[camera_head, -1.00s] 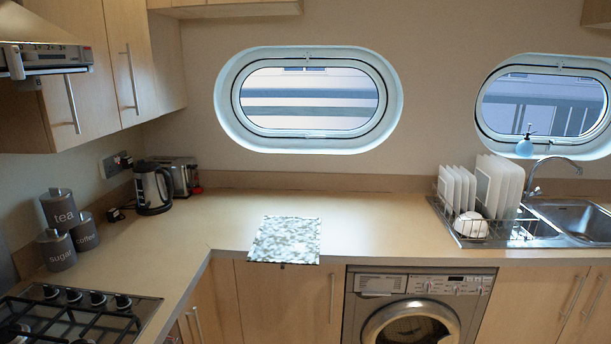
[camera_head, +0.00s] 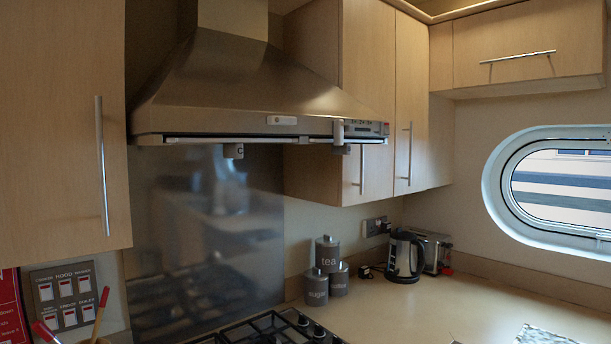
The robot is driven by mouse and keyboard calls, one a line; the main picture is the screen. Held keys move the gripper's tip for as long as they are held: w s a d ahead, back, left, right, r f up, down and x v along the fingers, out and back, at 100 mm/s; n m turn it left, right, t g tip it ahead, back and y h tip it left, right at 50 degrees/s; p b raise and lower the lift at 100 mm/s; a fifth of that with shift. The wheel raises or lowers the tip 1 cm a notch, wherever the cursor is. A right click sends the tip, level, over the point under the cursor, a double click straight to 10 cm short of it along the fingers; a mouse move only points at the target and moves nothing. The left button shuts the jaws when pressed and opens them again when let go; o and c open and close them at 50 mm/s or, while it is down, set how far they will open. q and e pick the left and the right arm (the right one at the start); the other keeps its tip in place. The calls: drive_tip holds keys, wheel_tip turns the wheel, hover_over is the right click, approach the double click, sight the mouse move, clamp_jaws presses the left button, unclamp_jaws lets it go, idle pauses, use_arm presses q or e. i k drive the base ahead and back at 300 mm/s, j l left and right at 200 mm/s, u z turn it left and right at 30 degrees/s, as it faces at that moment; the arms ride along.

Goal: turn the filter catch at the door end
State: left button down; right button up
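The steel cooker hood (camera_head: 255,90) hangs on the wall at the centre of the head view. Two small grey catches show along its lower edge. The left catch (camera_head: 233,151) is a short block below the rim with a dark mark on it. The right catch (camera_head: 338,132) is a pale upright tab crossing the rim near the control strip (camera_head: 370,128). The filter's underside is hidden at this angle. I cannot tell from this view which end is the door end. Neither of my grippers is in view.
Wall cupboards (camera_head: 65,120) flank the hood. The gas hob (camera_head: 265,330) is below it. Tea, sugar and coffee canisters (camera_head: 327,255), a kettle (camera_head: 405,255) and a toaster (camera_head: 435,250) stand on the worktop (camera_head: 430,305). A switch panel (camera_head: 65,295) is at lower left.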

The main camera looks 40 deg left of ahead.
sight(281, 120)
drive_tip(key=u, duration=1.35)
